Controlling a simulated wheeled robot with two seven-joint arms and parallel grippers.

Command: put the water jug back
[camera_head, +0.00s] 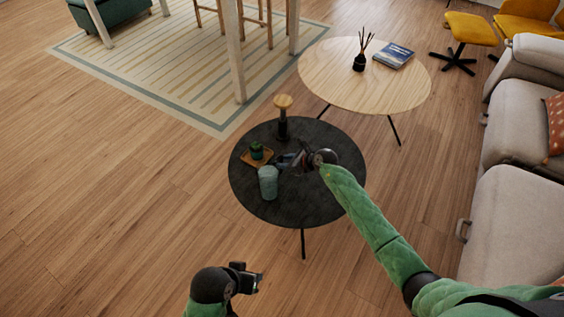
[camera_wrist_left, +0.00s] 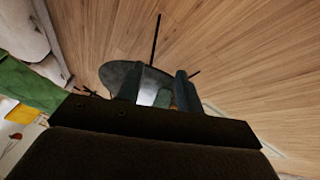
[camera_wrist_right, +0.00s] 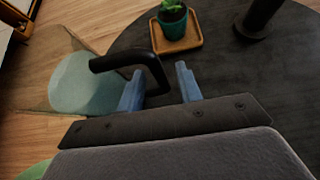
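The water jug (camera_head: 268,183) is a pale teal vessel standing on the dark round table (camera_head: 300,209), near its front left edge. In the right wrist view the jug (camera_wrist_right: 80,88) shows its black curved handle (camera_wrist_right: 125,59). My right gripper (camera_head: 287,161) is beside the jug on its handle side. In the right wrist view its fingers (camera_wrist_right: 160,88) are apart, with the end of the handle between them and a gap to the right finger. My left gripper (camera_head: 252,281) is open and empty, in front of the table and away from the jug.
A small plant (camera_head: 256,151) on a wooden coaster (camera_head: 249,159) stands behind the jug. A dark object with a wooden top (camera_head: 283,102) stands at the table's back. A pale wooden table (camera_head: 340,88) is behind; a sofa (camera_head: 515,225) is at right. Floor to the left is clear.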

